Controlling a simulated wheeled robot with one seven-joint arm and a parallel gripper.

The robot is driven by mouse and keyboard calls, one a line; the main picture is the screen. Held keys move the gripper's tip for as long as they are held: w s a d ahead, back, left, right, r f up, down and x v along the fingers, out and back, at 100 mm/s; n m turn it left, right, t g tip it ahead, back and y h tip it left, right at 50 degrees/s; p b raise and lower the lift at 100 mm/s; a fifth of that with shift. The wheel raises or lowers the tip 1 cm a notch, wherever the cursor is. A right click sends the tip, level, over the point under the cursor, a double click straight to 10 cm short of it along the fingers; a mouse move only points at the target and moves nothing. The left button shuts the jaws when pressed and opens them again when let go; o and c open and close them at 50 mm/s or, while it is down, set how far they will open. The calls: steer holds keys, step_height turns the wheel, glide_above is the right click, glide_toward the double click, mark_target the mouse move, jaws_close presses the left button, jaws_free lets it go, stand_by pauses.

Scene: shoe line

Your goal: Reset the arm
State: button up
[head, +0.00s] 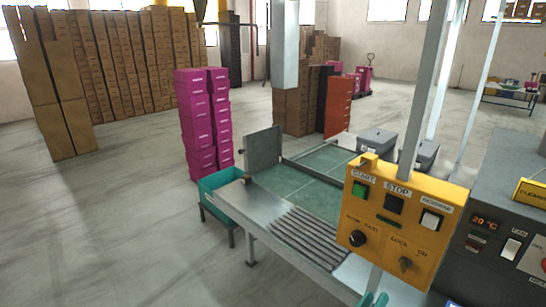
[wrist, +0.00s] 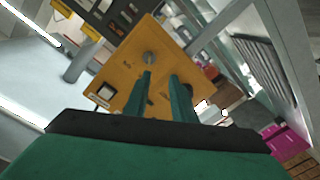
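My gripper (wrist: 161,75) shows in the wrist view with two teal fingers apart. The yellow panel face is visible between them, and nothing is held. In the head view only a teal part of my gripper (head: 373,300) shows at the bottom edge, below the panel. The yellow control panel (head: 385,242) carries a green start button, a dark stop button, a white button, a black knob (head: 357,239) and a lock switch (head: 405,264). In the wrist view the panel (wrist: 125,70) lies beyond the fingertips, tilted. Whether the fingers touch it cannot be told.
A metal roller table (head: 275,222) with a teal bin (head: 218,181) at its end stands left of the panel. A grey machine (head: 505,215) stands close at the right. Pink box stacks (head: 203,125) stand farther back. The floor at left is clear.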

steer(key=s+a+f+n+t+y, duration=0.2)
steer(key=s+a+f+y, duration=0.25)
steer(key=a+f, duration=0.4)
steer(key=s+a+f+n+t+y, duration=0.15)
steer(key=s+a+f+y, duration=0.25)
steer(key=s+a+f, duration=0.4)
steer(key=s+a+y, duration=0.2)
steer(key=s+a, duration=0.3)
steer(key=s, duration=0.4)
steer(key=s+a+m+y, duration=0.1)
steer(key=s+a+y, duration=0.1)
steer(key=s+a, duration=0.3)
steer(key=s, duration=0.4)
steer(key=shift+s+a+r, duration=0.15)
steer(key=shift+a+r, duration=0.05)
steer(key=shift+a, duration=0.1)
steer(key=shift+m+g, duration=0.25)
